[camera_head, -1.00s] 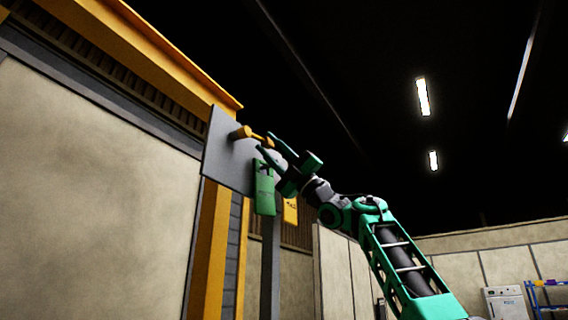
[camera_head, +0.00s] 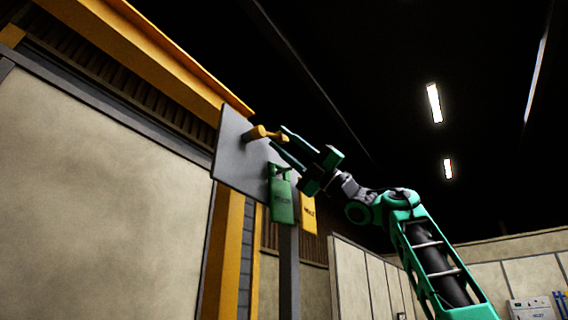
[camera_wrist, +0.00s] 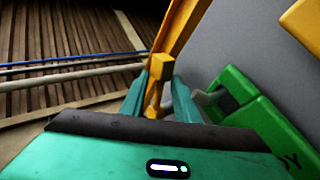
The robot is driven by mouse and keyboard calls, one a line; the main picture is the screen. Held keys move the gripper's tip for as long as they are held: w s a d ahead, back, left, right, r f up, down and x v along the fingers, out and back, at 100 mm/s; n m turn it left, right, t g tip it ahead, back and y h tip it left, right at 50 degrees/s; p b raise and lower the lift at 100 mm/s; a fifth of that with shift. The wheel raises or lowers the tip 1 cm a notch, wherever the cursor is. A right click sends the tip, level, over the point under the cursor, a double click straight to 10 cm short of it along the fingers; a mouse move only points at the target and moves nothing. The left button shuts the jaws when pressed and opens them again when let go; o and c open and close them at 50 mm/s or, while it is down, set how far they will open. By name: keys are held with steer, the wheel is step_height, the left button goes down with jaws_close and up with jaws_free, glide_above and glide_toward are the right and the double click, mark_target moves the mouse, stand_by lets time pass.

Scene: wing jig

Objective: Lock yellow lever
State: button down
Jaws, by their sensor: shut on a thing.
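The yellow lever (camera_head: 257,132) sticks out from a grey panel (camera_head: 238,160), its arm pointing right. In the wrist view the yellow lever (camera_wrist: 161,67) stands between my two green fingers, its square end showing beyond them. My gripper (camera_head: 278,137) is shut on the lever near its outer end; it also shows in the wrist view (camera_wrist: 161,85). The exact contact of the fingers is small and partly hidden.
A green tag (camera_head: 282,200) hangs below the lever, close under my fingers, with a yellow tag (camera_head: 308,214) behind it. In the wrist view, a green block (camera_wrist: 235,100) lies right of my fingers. A yellow beam (camera_head: 150,55) runs above. Space to the right is open.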

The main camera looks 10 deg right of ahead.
steer(key=shift+a, duration=0.1)
steer(key=c, duration=1.4)
jaws_free()
steer(key=shift+a, duration=0.1)
steer(key=shift+o, duration=0.2)
steer(key=shift+d+f, duration=0.1)
steer(key=shift+d, duration=0.1)
